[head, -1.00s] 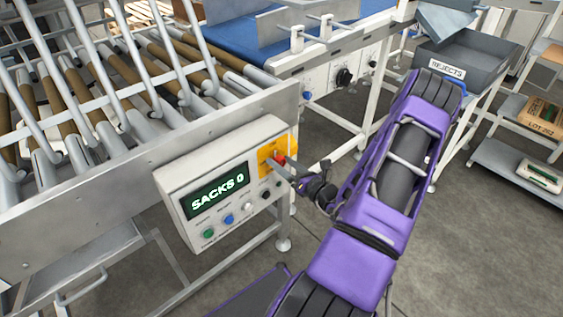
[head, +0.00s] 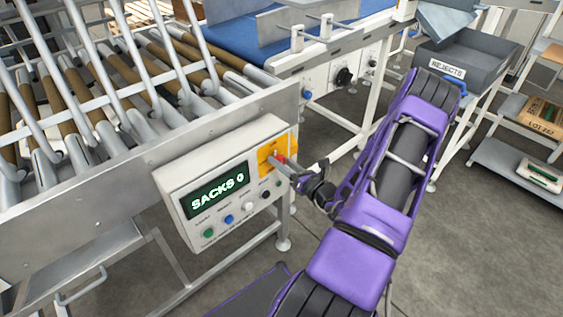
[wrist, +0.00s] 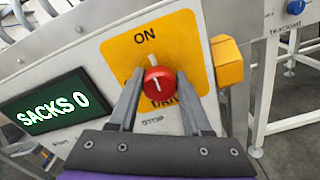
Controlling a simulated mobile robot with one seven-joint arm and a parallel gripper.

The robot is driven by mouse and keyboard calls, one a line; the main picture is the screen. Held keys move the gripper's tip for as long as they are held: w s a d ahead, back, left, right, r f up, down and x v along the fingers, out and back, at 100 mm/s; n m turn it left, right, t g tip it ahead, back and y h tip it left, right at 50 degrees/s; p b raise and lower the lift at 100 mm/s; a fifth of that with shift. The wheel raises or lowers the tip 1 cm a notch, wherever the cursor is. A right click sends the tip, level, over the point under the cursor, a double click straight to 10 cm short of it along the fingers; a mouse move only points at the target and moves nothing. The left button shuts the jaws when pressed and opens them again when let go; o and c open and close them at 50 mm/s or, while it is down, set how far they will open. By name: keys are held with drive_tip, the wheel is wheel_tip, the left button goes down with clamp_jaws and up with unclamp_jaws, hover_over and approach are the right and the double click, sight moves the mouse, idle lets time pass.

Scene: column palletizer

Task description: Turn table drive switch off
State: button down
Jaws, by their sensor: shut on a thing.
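The table drive switch is a red rotary knob (wrist: 157,86) with a white pointer line on a yellow plate (wrist: 185,40). In the wrist view the pointer stands close to upright, toward the word ON. My gripper (wrist: 159,98) has one finger on each side of the knob and is shut on it. In the head view my gripper (head: 281,163) reaches the yellow plate (head: 264,152) from the right, and the fingers partly hide the knob. The lower lettering on the plate is partly covered by the knob and fingers.
The control box (head: 172,178) carries a display (head: 216,192) reading SACKS 0 and several buttons below it. A yellow block (wrist: 227,60) sits right of the plate. The roller table (head: 90,110) is behind, and a grey REJECTS bin (head: 490,62) stands at the far right.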

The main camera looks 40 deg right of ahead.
drive_tip(key=shift+n, duration=0.3)
drive_tip(key=n+b, duration=0.1)
drive_tip(key=n, duration=0.2)
drive_tip(key=shift+a+f+b, duration=0.1)
drive_tip(key=shift+b, duration=0.25)
drive_tip(key=n+b, duration=0.2)
drive_tip(key=n, duration=0.3)
drive_tip(key=shift+f+b, duration=0.1)
drive_tip(key=shift+b, duration=0.3)
drive_tip(key=n+b, duration=0.4)
drive_tip(key=n, duration=0.1)
drive_tip(key=shift+a+b, duration=0.1)
drive_tip(key=shift+b, duration=0.3)
drive_tip(key=shift+n+b, duration=0.9)
drive_tip(key=shift+n, duration=1.2)
drive_tip(key=shift+c, duration=1.7)
unclamp_jaws()
